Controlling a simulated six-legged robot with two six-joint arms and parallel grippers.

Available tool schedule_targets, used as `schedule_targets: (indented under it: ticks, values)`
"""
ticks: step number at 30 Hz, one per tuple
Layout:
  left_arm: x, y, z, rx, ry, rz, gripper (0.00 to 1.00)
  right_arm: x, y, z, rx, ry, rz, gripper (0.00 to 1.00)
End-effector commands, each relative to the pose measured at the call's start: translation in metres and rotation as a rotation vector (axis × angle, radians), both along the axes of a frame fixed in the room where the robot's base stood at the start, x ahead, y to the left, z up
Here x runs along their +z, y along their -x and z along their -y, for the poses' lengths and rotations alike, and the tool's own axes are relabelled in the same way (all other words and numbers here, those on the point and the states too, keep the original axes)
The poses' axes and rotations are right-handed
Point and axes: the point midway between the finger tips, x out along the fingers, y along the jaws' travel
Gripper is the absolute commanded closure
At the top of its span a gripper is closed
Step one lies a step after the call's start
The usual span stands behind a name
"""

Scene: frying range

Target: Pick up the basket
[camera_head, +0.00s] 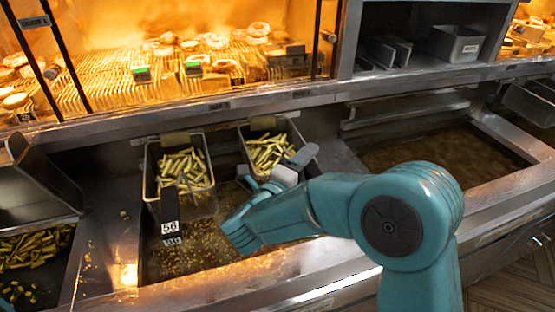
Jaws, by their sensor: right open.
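Two fry baskets filled with green-yellow fries sit side by side over the fryer oil. The left basket (205,203) has a dark handle with a tag reading 56 at its front. The right basket (246,135) is partly hidden by my right arm and gripper. My right gripper (262,180) is at the front of the right basket, with its grey parts overlapping the basket's lower right. It is open; whether it touches the basket cannot be told. My left gripper is not in view.
The metal fryer rim (300,262) runs along the front. A second oil vat (430,145) lies to the right, clear of baskets. A bin of loose fries (35,245) is at far left. A lit warming shelf (120,92) stands behind.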

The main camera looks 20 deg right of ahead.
Motion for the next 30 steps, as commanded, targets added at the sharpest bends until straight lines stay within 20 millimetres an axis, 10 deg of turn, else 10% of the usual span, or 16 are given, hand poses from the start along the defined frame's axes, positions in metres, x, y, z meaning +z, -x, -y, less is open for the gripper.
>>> schedule_targets:
  ticks: [6,30]
  values:
    - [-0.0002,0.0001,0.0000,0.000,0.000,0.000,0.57,0.0000,0.0002,-0.0001,-0.001,0.000,0.000,1.00]
    - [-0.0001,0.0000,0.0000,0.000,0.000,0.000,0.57,0.0004,0.0005,0.0001,-0.002,0.001,0.001,1.00]
